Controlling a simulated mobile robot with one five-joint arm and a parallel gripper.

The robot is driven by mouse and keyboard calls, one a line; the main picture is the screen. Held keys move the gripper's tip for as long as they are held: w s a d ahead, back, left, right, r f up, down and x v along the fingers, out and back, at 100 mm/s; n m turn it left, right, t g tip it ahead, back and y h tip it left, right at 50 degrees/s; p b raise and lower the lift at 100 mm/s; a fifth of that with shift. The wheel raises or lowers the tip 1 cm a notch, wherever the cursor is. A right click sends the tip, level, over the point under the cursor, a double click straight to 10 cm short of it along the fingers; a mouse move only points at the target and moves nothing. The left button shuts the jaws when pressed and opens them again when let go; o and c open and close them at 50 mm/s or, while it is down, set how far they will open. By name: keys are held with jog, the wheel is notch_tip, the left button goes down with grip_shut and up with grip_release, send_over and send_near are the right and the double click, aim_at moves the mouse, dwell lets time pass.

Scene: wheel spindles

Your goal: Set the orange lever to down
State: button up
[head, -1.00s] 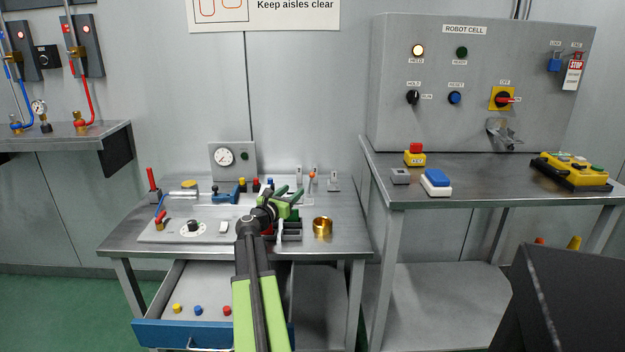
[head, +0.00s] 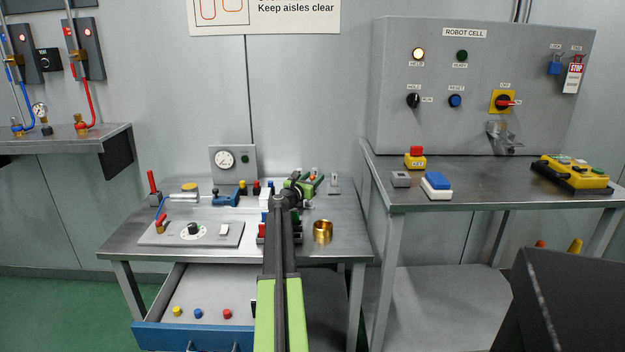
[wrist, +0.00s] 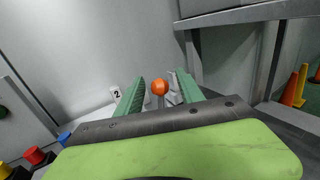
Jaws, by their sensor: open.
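The orange lever shows in the wrist view as a round orange knob (wrist: 160,87) on a thin stem. It appears between the two green fingers of my gripper (wrist: 161,77). The fingers are open, with visible gaps on both sides of the knob. I cannot tell from this view how far the knob lies beyond them. In the head view my gripper (head: 316,182) is over the back right of the left table and largely hides the lever.
A white tag marked 2 (wrist: 116,94) stands left of the fingers. A brass cup (head: 322,231) stands right of my arm on the left table (head: 345,245). The blue-fronted drawer (head: 165,335) below is open. A control cabinet (head: 480,85) stands at the right.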

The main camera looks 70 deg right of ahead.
jog(key=shift+c, duration=0.5)
grip_shut()
dwell(0.7)
